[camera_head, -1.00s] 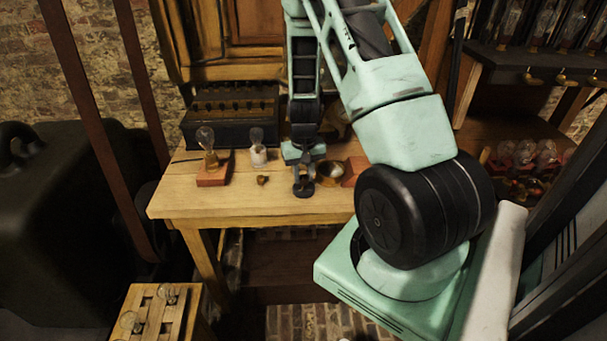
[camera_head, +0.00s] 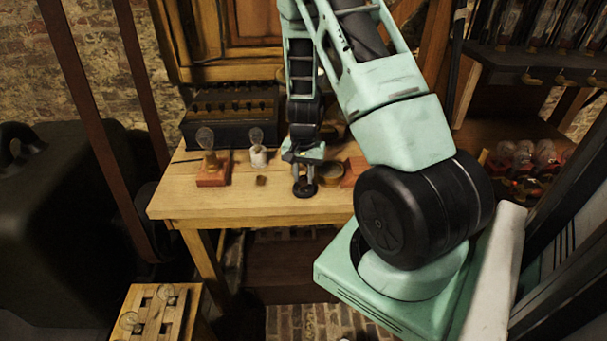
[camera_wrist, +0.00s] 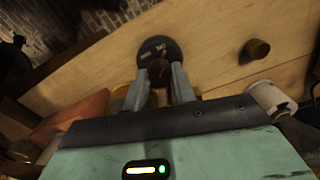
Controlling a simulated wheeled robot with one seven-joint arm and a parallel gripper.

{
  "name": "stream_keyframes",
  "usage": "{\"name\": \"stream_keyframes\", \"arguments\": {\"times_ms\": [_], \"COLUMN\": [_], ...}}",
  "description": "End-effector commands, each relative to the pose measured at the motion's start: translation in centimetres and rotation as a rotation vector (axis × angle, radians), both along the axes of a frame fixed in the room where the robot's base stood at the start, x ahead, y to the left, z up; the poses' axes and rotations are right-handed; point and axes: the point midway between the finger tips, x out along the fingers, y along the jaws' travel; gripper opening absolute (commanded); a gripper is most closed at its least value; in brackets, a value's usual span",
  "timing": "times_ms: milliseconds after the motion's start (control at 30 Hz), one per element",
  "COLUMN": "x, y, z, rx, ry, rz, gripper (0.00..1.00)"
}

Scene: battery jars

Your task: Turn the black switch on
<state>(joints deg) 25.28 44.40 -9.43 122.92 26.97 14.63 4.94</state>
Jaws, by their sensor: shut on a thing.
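The black switch (camera_head: 304,189) has a round dark base and lies on the wooden table near its front edge. It also shows in the wrist view (camera_wrist: 154,47), with a small knob at its middle. My gripper (camera_head: 303,176) points down over it. In the wrist view my gripper's two fingers (camera_wrist: 161,78) stand on either side of the knob and are shut on it. The fingers partly hide the knob, so its exact angle is hard to tell.
On the table (camera_head: 200,205), a bulb on a red block (camera_head: 213,178), a bulb in a white holder (camera_head: 258,158) and a small brown knob (camera_head: 261,181) stand left of the switch. A round brass piece (camera_head: 331,173) and a reddish block (camera_head: 353,171) are close on the right.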

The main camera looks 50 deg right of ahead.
Motion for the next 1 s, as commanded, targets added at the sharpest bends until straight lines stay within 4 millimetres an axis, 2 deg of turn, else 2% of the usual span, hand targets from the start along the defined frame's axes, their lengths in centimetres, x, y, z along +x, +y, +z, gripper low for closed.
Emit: {"name": "stream_keyframes", "arguments": {"times_ms": [267, 300, 367, 400, 767, 867, 1000], "x": [0.1, 0.1, 0.1, 0.1, 0.1, 0.1, 0.2], "y": [-0.1, -0.1, -0.1, -0.1, 0.0, 0.0, 0.0], "z": [0.1, 0.1, 0.1, 0.1, 0.7, 2.0, 5.0], "rx": [-0.002, -0.002, -0.002, -0.002, -0.002, -0.003, -0.004], "ry": [-0.003, -0.003, -0.003, -0.003, -0.002, -0.004, -0.006], "rz": [-0.003, -0.003, -0.003, -0.003, -0.001, -0.001, 0.000], "gripper": [0.03, 0.29, 0.46, 0.48, 0.48, 0.48, 0.48]}}
